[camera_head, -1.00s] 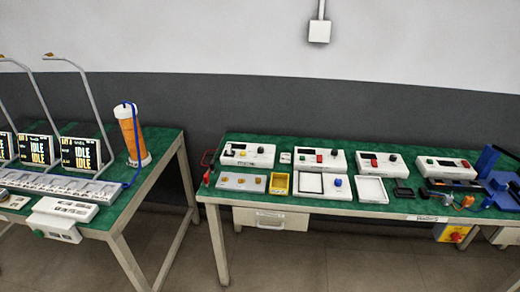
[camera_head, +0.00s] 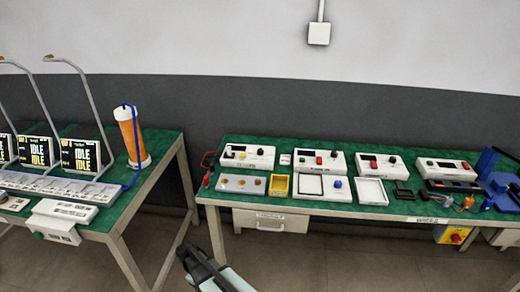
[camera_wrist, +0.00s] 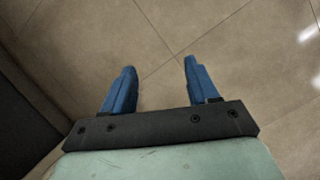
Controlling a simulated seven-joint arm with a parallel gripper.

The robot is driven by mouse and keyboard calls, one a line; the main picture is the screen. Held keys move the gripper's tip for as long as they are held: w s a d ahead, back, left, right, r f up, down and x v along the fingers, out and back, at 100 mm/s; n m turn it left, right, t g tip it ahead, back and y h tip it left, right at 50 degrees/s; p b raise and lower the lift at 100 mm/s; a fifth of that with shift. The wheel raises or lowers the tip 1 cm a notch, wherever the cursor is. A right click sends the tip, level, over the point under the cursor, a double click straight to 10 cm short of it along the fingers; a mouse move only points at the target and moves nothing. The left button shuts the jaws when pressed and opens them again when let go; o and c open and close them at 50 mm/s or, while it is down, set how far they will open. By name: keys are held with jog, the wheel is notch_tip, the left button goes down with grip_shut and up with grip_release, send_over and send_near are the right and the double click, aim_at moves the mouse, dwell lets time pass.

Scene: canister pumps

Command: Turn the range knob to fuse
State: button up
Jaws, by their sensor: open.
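My gripper (camera_head: 185,250) has come into the head view at the bottom centre, in front of and below the right bench. In the wrist view my gripper (camera_wrist: 159,78) has its two blue fingers apart, with nothing between them and only floor tiles beyond. Several white instrument boxes stand in a row along the back of the right bench. Labels are too small to read, so I cannot tell which knob is the range knob.
The right bench (camera_head: 300,207) carries a yellow tray (camera_head: 279,186), a white tray (camera_head: 372,191) and blue fixtures (camera_head: 489,160) at its right end. The left bench holds screens (camera_head: 80,155) and an orange cylinder (camera_head: 131,135). Floor is clear between the benches.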

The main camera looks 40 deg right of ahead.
jog(key=w+d+r+n+t+h, duration=0.1)
jog(key=w+d+r+t, duration=0.15)
jog(key=w+r, duration=1.2)
jog(key=w+d+r+n+t, duration=0.15)
jog(key=w+d+r, duration=0.25)
jog(key=w+r, duration=1.05)
notch_tip(320, 180, up, 21)
jog(key=n+y, duration=0.3)
jog(key=n, duration=0.2)
send_over(260, 150)
notch_tip(260, 150, down, 14)
jog(key=c, duration=1)
